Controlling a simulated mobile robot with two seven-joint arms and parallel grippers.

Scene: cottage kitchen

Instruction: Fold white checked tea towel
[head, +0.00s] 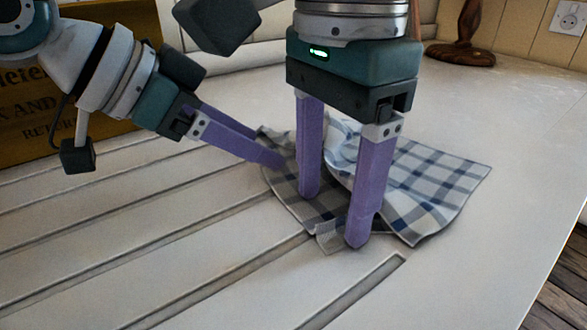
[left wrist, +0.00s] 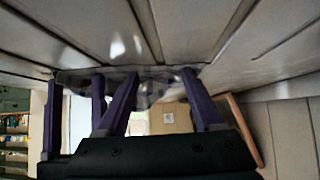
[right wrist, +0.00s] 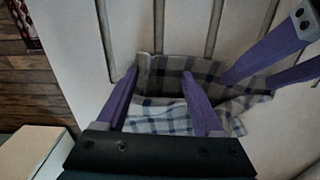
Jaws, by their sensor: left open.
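The white tea towel with blue-grey checks (head: 440,185) lies rumpled on the white worktop, partly turned over itself near the middle. A darker, shaded part lies to the left, and a small flap sticks up at the front. It also shows in the right wrist view (right wrist: 165,75). My right gripper (head: 332,218) points down over the towel with its fingers apart, the tips at the cloth. My left gripper (head: 270,150) is open and reaches in from the left, its fingertips at the towel's left edge. Whether either touches the cloth is hard to tell.
The white worktop (head: 90,250) has long grooves on the left and a smooth part on the right. A wooden crate with lettering (head: 60,110) stands at the back left. A brown wooden stand (head: 462,52) is at the back. The worktop's right edge drops to a wooden floor.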

